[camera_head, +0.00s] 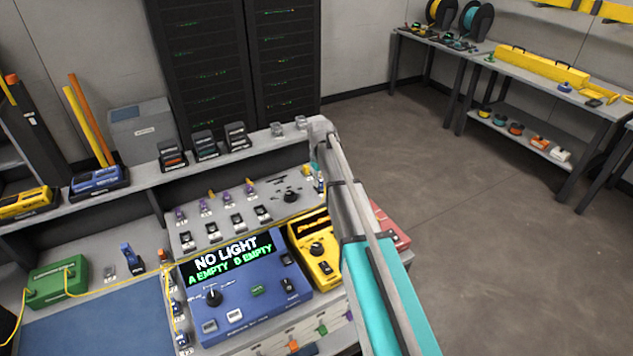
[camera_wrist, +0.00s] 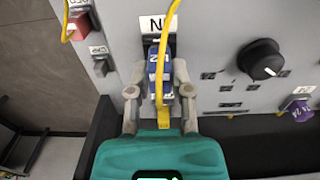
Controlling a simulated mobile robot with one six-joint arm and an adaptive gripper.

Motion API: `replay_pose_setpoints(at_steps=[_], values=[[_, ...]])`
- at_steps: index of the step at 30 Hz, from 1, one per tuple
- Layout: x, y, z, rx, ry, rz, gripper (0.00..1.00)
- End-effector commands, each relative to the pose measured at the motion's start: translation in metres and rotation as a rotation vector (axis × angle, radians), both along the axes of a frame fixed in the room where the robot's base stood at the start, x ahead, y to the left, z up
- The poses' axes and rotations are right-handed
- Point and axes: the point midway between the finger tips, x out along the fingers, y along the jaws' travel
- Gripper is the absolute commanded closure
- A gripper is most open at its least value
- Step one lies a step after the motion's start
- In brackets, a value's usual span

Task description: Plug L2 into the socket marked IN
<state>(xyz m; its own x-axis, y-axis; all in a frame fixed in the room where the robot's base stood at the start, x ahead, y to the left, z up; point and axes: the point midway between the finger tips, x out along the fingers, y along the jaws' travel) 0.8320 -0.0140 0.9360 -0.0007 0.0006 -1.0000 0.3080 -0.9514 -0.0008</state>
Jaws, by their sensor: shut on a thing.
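In the wrist view my gripper (camera_wrist: 160,98) is shut on a blue plug (camera_wrist: 158,72) with white lettering, which I take for L2. A yellow fibre runs up from the plug and crosses in front of a white label (camera_wrist: 158,23). The label shows an N, with the part beside it covered by the fibre, so it appears to be the IN marking. The plug stands directly below this label, against the grey panel (camera_wrist: 215,30). The plug and fingers hide the socket, so I cannot tell how deep it sits. In the head view my arm hides the gripper.
A black knob (camera_wrist: 262,60) and a purple plug (camera_wrist: 300,110) are right of my gripper. A red block (camera_wrist: 78,25) is at upper left.

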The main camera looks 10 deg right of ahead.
Motion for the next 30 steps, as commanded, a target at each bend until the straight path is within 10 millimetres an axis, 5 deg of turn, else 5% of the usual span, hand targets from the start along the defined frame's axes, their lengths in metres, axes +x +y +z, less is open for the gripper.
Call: replay_pose_setpoints(at_steps=[7, 8, 14, 30], values=[[0.0, 0.0001, -0.0018, 0.0, 0.0, 0.0, 1.0], [0.0, 0.0001, -0.0018, 0.0, 0.0, 0.0, 0.68], [0.0001, 0.0001, -0.0018, 0.0, 0.0, 0.0, 0.33], [0.0, 0.0003, -0.0014, 0.0, 0.0, 0.0, 0.33]])
